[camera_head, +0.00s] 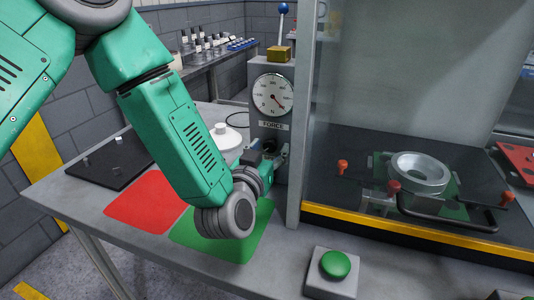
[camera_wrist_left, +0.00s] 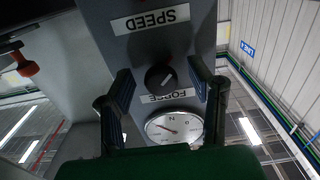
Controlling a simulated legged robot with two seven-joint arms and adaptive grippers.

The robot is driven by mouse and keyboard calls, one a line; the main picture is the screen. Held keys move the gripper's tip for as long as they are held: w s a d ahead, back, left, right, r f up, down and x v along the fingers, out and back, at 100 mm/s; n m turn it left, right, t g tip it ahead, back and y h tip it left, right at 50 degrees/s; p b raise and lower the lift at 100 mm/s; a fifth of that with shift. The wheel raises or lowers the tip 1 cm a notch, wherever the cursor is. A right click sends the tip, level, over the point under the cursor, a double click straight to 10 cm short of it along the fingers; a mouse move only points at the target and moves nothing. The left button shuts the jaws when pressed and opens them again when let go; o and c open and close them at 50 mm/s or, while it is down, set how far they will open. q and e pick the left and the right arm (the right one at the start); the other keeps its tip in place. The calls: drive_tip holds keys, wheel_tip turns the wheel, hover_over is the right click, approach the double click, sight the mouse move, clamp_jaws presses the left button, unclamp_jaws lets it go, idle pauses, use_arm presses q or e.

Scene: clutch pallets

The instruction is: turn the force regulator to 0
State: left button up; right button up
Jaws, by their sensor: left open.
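The force regulator is a round black knob (camera_wrist_left: 160,77) with a pale mark, on a grey panel between the SPEED and FORCE labels in the left wrist view, which is upside down. The white force gauge (camera_head: 272,95) has a red needle pointing to the lower right in the head view. The gauge also shows in the left wrist view (camera_wrist_left: 172,128). My left gripper (camera_wrist_left: 159,73) is open, with one finger on each side of the knob. Contact cannot be told. In the head view, my left gripper (camera_head: 268,152) is at the panel below the FORCE label and hides the knob. My right gripper is not in view.
A red mat (camera_head: 145,203) and a green mat (camera_head: 225,243) lie on the table beneath my left arm. A glazed enclosure with a yellow-black edge (camera_head: 410,233) stands right of the panel. A green button (camera_head: 336,264) is in front. A blue-knobbed lever (camera_head: 283,10) rises above.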

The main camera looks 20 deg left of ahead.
use_arm(q)
drive_tip(key=s, duration=1.2)
drive_tip(key=shift+a, duration=0.2)
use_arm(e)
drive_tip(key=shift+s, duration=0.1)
use_arm(q)
drive_tip(key=shift+w+f, duration=0.1)
